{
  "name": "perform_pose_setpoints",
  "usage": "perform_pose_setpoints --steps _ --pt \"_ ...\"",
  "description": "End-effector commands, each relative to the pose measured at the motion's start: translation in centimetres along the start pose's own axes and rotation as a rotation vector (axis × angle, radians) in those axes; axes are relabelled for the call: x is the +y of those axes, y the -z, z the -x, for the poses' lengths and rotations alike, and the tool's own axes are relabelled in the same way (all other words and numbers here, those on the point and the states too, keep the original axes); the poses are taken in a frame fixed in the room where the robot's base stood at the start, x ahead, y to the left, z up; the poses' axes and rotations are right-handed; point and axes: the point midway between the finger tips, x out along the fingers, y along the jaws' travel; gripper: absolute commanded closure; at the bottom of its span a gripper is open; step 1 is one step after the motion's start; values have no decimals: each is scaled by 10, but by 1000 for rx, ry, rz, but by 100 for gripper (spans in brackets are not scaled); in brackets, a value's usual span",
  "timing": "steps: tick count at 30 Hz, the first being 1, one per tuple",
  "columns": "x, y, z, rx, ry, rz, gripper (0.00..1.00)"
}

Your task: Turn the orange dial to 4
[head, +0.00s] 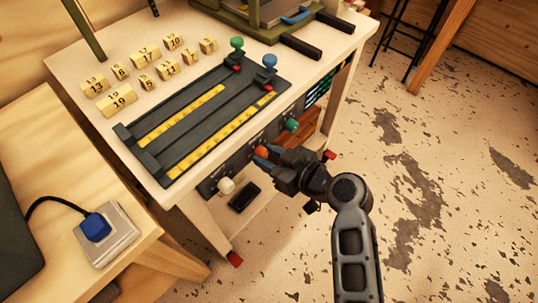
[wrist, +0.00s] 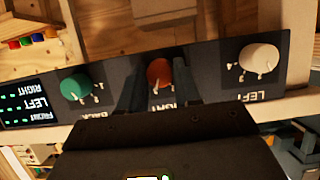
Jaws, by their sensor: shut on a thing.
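The orange dial (head: 262,152) sits on the dark front panel of the workbench, between a green dial and a white dial. In the wrist view the orange dial (wrist: 159,72) shows between my two fingers. My gripper (head: 265,157) is shut on the orange dial, with one finger on each side of it. The fingers and gripper body hide part of the dial and most of the marks around it. I cannot read which number it points to.
The green dial (wrist: 76,86) and the white dial (wrist: 259,58) flank the orange one closely. On the bench top are sliders with green (head: 237,43) and blue (head: 269,61) knobs and several numbered yellow blocks (head: 118,99). The floor on the right is open.

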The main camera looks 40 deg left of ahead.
Motion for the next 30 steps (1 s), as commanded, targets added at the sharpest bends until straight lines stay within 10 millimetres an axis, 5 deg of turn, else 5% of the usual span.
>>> perform_pose_setpoints --steps 11,30 --pt "1 -2 0 0 33 -79 98" --pt "5 -4 -2 -1 236 -570 98"
